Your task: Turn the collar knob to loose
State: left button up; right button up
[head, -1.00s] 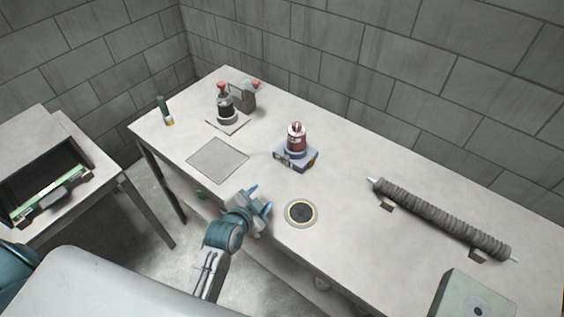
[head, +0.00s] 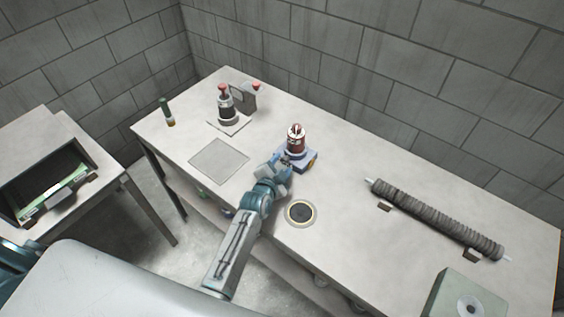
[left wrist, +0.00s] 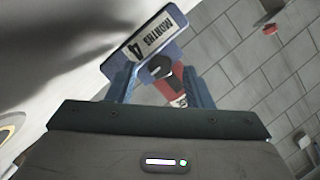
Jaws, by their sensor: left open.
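A device with a blue base (head: 306,161) and a red upright body (head: 296,137) stands in the middle of the table. My left gripper (head: 281,160) is at its near left side. In the left wrist view, a dark round knob (left wrist: 160,66) shows between my two open fingers (left wrist: 162,84), in front of the red body (left wrist: 167,88). I cannot tell whether the fingers touch the knob. A white label (left wrist: 150,40) with dark letters is on the blue base beside it. The knob is hidden by my gripper in the head view. My right gripper is not in view.
A black cylinder with a red top (head: 226,104) and a grey stand (head: 243,97) are at the back left. A grey square plate (head: 219,160), a round dark disc (head: 300,212), a ribbed tube (head: 437,219) and a green box (head: 468,297) lie around the device.

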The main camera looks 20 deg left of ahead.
pick_arm(q)
jog(key=shift+w+f, duration=0.2)
jog(key=shift+w, duration=0.3)
jog(key=c, duration=1)
